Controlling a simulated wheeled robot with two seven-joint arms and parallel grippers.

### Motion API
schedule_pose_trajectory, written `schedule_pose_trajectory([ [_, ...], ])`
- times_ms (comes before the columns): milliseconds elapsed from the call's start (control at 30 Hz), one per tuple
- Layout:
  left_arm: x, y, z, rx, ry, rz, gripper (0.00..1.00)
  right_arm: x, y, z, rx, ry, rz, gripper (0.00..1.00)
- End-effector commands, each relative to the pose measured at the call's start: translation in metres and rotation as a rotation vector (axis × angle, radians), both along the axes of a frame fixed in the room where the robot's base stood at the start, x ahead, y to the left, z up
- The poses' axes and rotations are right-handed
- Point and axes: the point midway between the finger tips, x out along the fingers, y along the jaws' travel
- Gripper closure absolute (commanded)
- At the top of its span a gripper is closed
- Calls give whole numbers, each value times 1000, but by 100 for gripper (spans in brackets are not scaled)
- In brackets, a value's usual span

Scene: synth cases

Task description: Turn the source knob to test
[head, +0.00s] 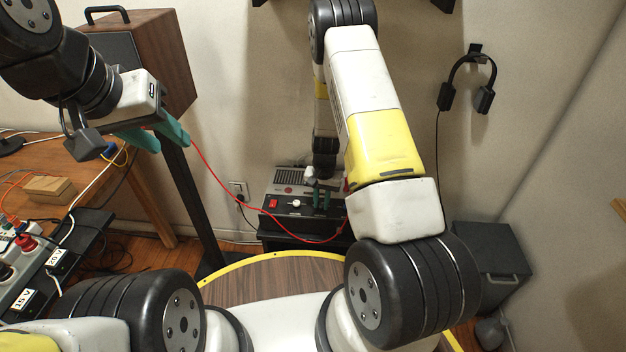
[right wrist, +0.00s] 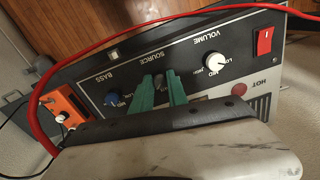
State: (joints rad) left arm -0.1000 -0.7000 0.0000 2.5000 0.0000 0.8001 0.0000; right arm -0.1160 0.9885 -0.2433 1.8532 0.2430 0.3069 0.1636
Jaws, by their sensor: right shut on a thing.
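The amplifier's black front panel (head: 290,215) faces me in the head view; the right wrist view shows the panel (right wrist: 190,50) tilted, its lettering upside down. The source knob (right wrist: 159,80) is small, dark and partly hidden between the green fingers of my right gripper (right wrist: 161,92), which is shut on it. I cannot read its setting. The right gripper also shows in the head view (head: 321,196), at the panel. My left gripper (head: 154,137) is open and empty, up at the left.
A red switch (right wrist: 264,42) is on the panel. A red cable (head: 245,208) hangs across to the amplifier and passes close along the panel. An orange box (right wrist: 68,103) is beside it. A wooden speaker (head: 155,60) stands at the left; headphones (head: 467,80) hang on the wall.

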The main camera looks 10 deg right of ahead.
Motion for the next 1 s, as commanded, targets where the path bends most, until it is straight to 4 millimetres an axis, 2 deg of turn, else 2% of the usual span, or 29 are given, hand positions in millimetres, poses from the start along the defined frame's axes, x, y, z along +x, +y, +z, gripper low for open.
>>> schedule_pose_trajectory([
  [433, 0, 0, 0, 0, 0, 0, 64, 2, 0, 1, -1, -4, -223, 100],
  [1000, 0, 0, 0, 0, 0, 0, 64, 2, 1, 1, 0, -4, -255, 100],
])
